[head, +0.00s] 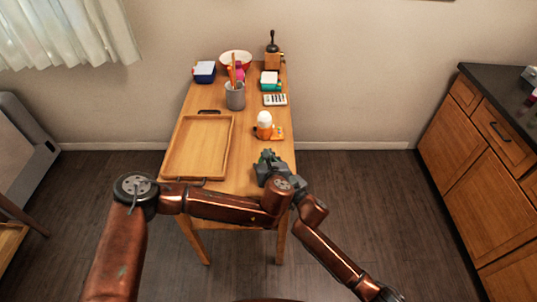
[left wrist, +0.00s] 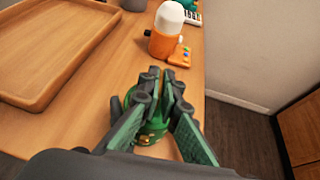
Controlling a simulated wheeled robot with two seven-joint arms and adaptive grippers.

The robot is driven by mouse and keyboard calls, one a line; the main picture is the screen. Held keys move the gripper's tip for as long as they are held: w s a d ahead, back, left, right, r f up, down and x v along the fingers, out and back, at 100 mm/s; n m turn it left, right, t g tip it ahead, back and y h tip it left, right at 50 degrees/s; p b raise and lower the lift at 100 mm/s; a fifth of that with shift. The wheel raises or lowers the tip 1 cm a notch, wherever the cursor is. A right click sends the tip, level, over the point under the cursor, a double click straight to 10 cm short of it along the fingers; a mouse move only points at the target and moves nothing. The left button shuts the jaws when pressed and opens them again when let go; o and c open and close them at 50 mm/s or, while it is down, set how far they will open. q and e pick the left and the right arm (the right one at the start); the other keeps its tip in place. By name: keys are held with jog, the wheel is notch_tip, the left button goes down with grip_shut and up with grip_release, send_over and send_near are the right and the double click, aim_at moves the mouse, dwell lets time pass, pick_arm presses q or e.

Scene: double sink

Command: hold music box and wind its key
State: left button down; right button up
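A rounded green object with a small gold part (left wrist: 147,138) is low between the fingers of my left gripper (left wrist: 161,76) in the left wrist view; it may be the music box. Its fingertips are close together, and I cannot tell whether they press on it. In the head view my left gripper (head: 265,160) is over the near right part of the table. My right arm comes in from the lower right and ends beside the left wrist; its gripper is not clearly distinguishable there. No key is clearly visible.
An orange holder with a white dome (head: 265,131) stands just beyond the left gripper. A wooden tray (head: 230,150) lies to its left on the table.

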jog(key=shift+a, duration=0.1)
pick_arm(q)
jog(key=c, duration=2.2)
grip_release()
jog(key=shift+o, duration=0.2)
jog(key=v, duration=1.2)
pick_arm(e)
jog(key=o, duration=1.3)
